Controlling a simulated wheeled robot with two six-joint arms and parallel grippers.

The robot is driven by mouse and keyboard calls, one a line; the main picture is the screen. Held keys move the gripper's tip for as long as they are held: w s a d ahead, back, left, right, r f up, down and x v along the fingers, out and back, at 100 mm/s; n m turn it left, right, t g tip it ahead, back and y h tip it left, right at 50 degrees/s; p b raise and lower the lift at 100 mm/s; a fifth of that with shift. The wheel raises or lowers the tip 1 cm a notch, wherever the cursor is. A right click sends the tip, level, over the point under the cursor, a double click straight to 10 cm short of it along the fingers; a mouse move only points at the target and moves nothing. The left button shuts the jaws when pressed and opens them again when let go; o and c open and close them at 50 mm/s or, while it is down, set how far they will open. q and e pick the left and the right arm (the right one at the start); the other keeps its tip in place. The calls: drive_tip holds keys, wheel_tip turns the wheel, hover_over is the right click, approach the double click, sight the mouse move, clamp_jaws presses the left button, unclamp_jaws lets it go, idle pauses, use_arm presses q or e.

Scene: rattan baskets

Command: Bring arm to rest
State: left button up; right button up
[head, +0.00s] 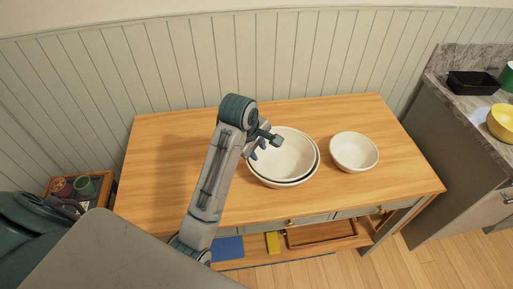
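My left arm reaches up over the wooden table (160,175), and its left gripper (265,148) is at the left rim of a large white bowl (292,160). The gripper's fingers are apart with nothing between them. It overlaps the rim in the picture; whether it touches the bowl I cannot tell. A second rim shows just under the large bowl, so it looks nested in another bowl. A smaller white bowl (354,151) stands to the right, apart from them. My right gripper is not in view.
A grey counter at right holds a black tray (472,83) and a yellow bowl (502,122). A small wooden tray (103,200) with a green cup (84,186) is at left. A panelled wall stands behind the table. The table's left part is clear.

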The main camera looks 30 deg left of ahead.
use_arm(q)
drive_tip(key=shift+s+a+r, duration=0.1)
drive_tip(key=shift+s+r, duration=0.15)
drive_tip(key=shift+r, duration=0.3)
drive_tip(key=shift+f, duration=0.1)
drive_tip(key=s+a+f+m+y, duration=0.1)
drive_tip(key=s+f+m, duration=0.3)
drive_tip(key=s, duration=0.5)
drive_tip(key=s+a+f+m, duration=0.2)
drive_tip(key=s+f+m, duration=0.1)
drive_tip(key=s+m, duration=0.45)
drive_tip(key=s+a+f+m+y, duration=0.1)
drive_tip(key=s+f+m, duration=0.3)
drive_tip(key=s, duration=0.6)
wheel_tip(320, 180, down, 36)
drive_tip(key=a+g+b, duration=0.1)
drive_tip(key=a+b, duration=0.2)
drive_tip(key=b, duration=0.4)
drive_tip(key=s+f+b, duration=0.2)
drive_tip(key=s+f, duration=0.7)
drive_tip(key=f, duration=0.3)
drive_tip(key=s+a+f+g+b, duration=0.1)
drive_tip(key=s+f+b, duration=0.2)
drive_tip(key=s+f, duration=0.6)
wheel_tip(320, 180, down, 4)
drive_tip(key=shift+s+f+b, duration=0.1)
drive_tip(key=shift+s+b, duration=0.1)
drive_tip(key=shift+b, duration=0.1)
